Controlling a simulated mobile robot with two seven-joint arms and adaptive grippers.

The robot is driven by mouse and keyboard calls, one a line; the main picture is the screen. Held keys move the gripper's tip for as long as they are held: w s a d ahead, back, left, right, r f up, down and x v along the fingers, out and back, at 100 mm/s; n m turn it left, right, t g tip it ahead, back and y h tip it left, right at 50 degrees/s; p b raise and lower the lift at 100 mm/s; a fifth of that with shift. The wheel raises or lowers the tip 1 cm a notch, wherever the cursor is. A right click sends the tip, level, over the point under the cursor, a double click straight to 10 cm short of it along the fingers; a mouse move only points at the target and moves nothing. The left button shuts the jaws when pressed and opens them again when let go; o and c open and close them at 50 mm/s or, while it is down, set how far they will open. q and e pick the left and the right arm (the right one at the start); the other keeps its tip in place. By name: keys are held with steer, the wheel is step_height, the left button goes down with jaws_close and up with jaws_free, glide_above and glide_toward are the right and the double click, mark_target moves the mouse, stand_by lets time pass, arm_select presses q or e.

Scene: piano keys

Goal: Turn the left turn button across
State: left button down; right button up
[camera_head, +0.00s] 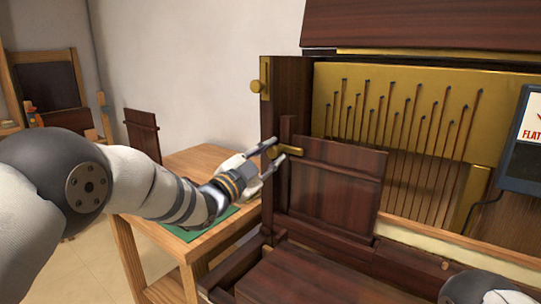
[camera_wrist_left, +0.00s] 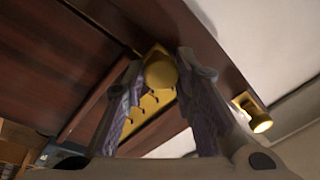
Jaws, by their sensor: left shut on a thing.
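The left turn button (camera_head: 292,150) is a small brass piece at the upper left corner of a dark wooden panel (camera_head: 335,185). In the head view it lies roughly sideways, with its right end at the panel's edge. My left gripper (camera_head: 280,150) is shut on it, one finger above and one below. In the left wrist view the round brass end of the button (camera_wrist_left: 160,70) sits between my fingertips (camera_wrist_left: 163,75). The fingers hide part of the button. My right gripper is not in view.
A brass plate with a knob (camera_head: 260,86) is on the post above. Thin rods stand before a brass board (camera_head: 335,80) behind the panel. A meter box (camera_head: 521,145) hangs at the right. A wooden table (camera_head: 195,160) with a green mat stands beneath my left arm.

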arm_select(q)
steer(key=c, duration=1.3)
jaws_free()
steer(key=v, duration=1.2)
